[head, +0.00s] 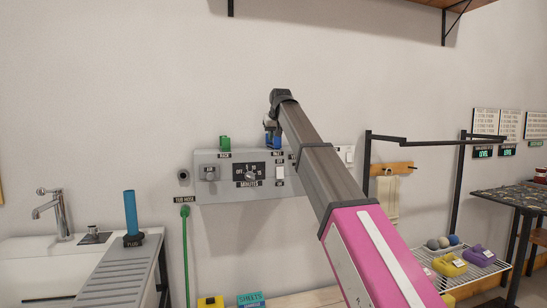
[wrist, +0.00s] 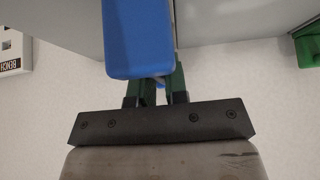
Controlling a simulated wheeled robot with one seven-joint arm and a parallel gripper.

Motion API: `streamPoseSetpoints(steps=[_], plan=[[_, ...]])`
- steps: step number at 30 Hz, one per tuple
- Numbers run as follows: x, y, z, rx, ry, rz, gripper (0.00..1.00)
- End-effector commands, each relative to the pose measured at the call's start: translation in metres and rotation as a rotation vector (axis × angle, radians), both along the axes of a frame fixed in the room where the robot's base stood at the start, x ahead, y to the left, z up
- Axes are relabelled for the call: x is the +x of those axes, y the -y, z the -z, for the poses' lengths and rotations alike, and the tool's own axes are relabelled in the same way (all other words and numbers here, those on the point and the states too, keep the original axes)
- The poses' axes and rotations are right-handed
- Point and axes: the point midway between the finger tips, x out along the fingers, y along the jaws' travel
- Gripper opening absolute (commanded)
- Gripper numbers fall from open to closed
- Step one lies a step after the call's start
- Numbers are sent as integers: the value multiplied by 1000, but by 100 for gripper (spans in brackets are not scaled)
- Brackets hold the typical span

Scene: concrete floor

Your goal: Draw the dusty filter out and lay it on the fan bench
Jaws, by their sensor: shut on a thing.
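A blue block-like handle (head: 273,142) stands at the top edge of the grey wall panel (head: 218,185), above a small label. My gripper (head: 271,126) is at this blue handle, partly hidden by my arm. In the wrist view the blue handle (wrist: 142,40) is large and close, and my gripper (wrist: 155,80) is shut on it, with the dark green fingers partly behind it. A green handle (head: 225,142) stands farther left on the panel; it shows at the right in the wrist view (wrist: 307,46). Dust on either cannot be made out. No surface is clearly marked as the fan bench.
A dark speckled table (head: 515,194) stands at the far right. A wire rack (head: 470,272) holds yellow and purple items and several balls. A sink (head: 40,262) with a blue tube (head: 131,212) beside it is at left. A black rail frame (head: 368,165) stands right of the panel.

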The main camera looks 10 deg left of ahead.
Motion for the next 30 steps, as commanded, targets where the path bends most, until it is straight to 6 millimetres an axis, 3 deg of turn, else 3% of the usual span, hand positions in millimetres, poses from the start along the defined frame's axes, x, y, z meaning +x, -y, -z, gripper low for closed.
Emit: streamPoseSetpoints(steps=[20,30], plan=[[0,0,-8,0,1,0,0],[0,0,-22,0,1,0,0]])
